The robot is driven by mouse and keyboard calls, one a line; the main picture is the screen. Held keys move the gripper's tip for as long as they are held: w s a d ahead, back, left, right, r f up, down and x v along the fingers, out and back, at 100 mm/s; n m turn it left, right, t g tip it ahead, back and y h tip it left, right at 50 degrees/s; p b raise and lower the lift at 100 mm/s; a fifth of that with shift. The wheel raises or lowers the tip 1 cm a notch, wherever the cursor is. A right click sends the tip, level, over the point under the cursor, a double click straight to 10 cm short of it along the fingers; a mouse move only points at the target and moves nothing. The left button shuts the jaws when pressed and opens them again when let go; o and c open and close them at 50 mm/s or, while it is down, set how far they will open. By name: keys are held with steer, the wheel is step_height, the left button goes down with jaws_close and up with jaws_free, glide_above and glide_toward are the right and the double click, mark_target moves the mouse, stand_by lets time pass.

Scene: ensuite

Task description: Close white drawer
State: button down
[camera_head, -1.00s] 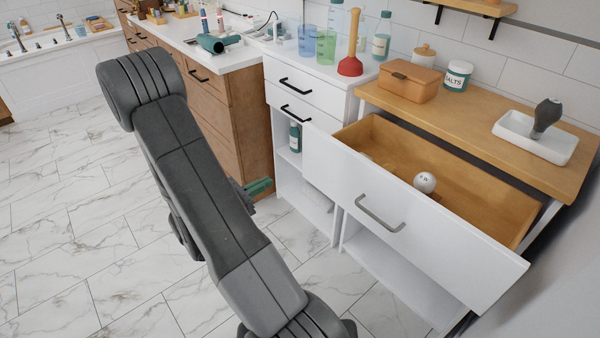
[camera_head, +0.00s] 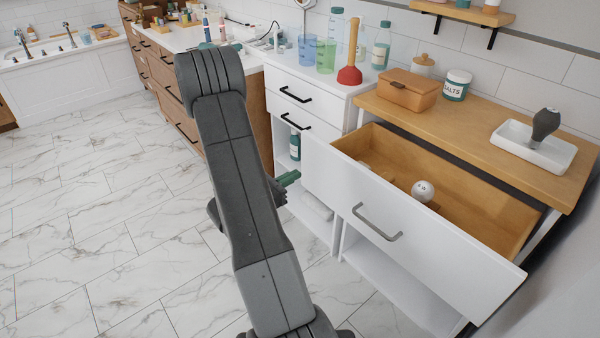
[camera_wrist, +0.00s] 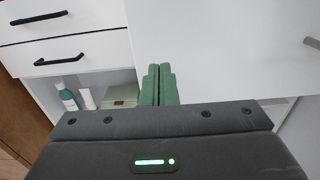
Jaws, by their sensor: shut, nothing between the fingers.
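The white drawer (camera_head: 420,238) stands pulled out below a wooden top, with a grey bar handle (camera_head: 377,222) on its front. A white ball (camera_head: 423,191) lies inside on the wooden floor of the drawer. My gripper (camera_head: 290,178) has green fingers, mostly hidden behind my arm in the head view, and is left of the drawer front. In the wrist view my gripper (camera_wrist: 158,72) is shut and empty, its fingers side by side in front of the white drawer front (camera_wrist: 215,50). I cannot tell whether they touch it. The handle (camera_wrist: 312,43) shows at the right edge.
A white cabinet with two black-handled drawers (camera_head: 296,94) stands left of the open drawer, with bottles on its open shelf. A wooden box (camera_head: 408,86), a salts jar (camera_head: 456,85) and a white tray (camera_head: 533,150) stand on the wooden top. The marble floor at left is clear.

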mark_target(354, 142)
steer(key=shift+x, duration=1.6)
steer(key=shift+d, duration=0.1)
steer(key=b+x, duration=0.4)
steer(key=x, duration=1.8)
steer(key=shift+w+d, duration=0.4)
steer(key=shift+w+d+r+b, duration=0.1)
steer(key=shift+r+b, duration=0.15)
steer(key=shift+b, duration=0.05)
steer(key=shift+r, duration=0.1)
steer(key=shift+a+f, duration=0.25)
steer(key=shift+a, duration=0.05)
steer(key=v, duration=1.4)
steer(key=shift+d+f, duration=0.1)
steer(key=shift+d, duration=0.05)
